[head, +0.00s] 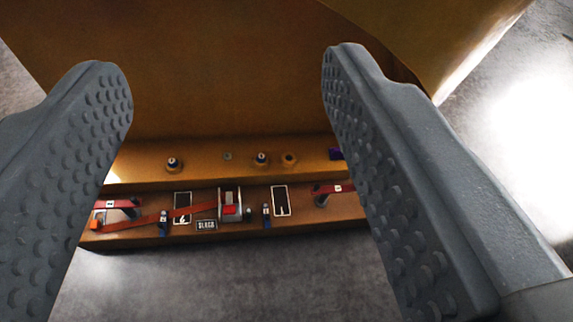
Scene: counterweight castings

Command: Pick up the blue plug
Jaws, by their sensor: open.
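My gripper (228,78) is open and empty, with its two grey dimpled fingers wide apart on either side of the picture. Beyond and below its fingertips, a brown ledge holds small parts. Two small blue pieces with pale tops stand at its front, a left blue piece (163,226) and a right blue piece (266,218). A purple-blue block (336,154) lies on the upper step, close beside the right finger in the picture and perhaps partly hidden by it. I cannot tell which of these is the blue plug.
Red bars (150,221), a grey clamp-like part with a red block (230,210), white-outlined dark plates (281,201) and a small label (206,225) crowd the lower step. Dark knobs (173,163) stand on the upper step. A large brown-yellow casting (220,60) rises behind. Grey floor (240,280) is clear in front.

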